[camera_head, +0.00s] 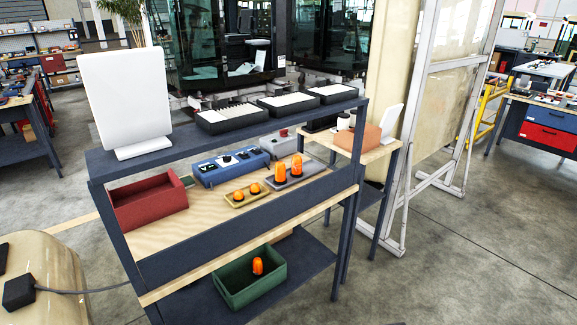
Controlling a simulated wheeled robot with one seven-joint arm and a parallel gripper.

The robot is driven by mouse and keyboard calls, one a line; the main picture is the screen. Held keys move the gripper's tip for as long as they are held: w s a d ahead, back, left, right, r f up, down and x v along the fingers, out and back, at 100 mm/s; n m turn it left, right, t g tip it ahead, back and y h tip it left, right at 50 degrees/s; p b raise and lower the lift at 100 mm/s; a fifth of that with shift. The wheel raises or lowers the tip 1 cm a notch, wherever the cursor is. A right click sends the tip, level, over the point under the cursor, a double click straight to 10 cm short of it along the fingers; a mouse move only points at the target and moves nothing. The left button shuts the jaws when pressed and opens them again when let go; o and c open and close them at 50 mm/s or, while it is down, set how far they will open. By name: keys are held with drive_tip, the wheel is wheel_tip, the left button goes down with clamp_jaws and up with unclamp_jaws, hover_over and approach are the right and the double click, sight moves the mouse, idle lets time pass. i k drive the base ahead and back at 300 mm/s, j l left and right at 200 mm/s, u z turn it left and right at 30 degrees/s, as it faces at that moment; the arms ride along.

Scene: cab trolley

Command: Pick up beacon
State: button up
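Several orange beacon-like pieces are on the dark blue trolley (315,197). Two taller orange beacons (288,170) with dark bases stand upright in a grey tray (311,177) on the wooden middle shelf. Two small orange domes (247,191) sit in a yellow tray (236,203) to their left. One orange beacon (258,266) is inside a green bin (232,298) on the lower shelf. I cannot tell which one the task names. My gripper is not in view.
A red bin (150,207) and a blue case (213,177) share the middle shelf. The top shelf holds a white panel (122,98) and black trays (232,121). A side table (374,153) adjoins on the right. Floor at front right is clear.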

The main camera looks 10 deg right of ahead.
sight(297, 161)
drive_tip(key=i+l+u, duration=0.3)
drive_tip(key=l+u, duration=0.15)
drive_tip(key=i+l+u, duration=0.2)
drive_tip(key=l+u, duration=0.25)
drive_tip(key=l, duration=0.2)
drive_tip(key=i+l+u, duration=0.15)
drive_tip(key=l+u, duration=0.25)
drive_tip(key=l, duration=0.25)
drive_tip(key=l+u, duration=0.45)
drive_tip(key=l, duration=0.2)
drive_tip(key=k+l+u, duration=0.1)
drive_tip(key=l+u, duration=0.35)
drive_tip(key=l, duration=0.2)
drive_tip(key=k+l+u, duration=0.2)
drive_tip(key=l+u, duration=0.25)
drive_tip(key=l, duration=0.2)
drive_tip(key=k+l+u, duration=0.25)
drive_tip(key=l+u, duration=0.15)
drive_tip(key=l, duration=0.2)
drive_tip(key=k+l+u, duration=0.45)
drive_tip(key=i+l, duration=0.05)
drive_tip(key=i, duration=0.05)
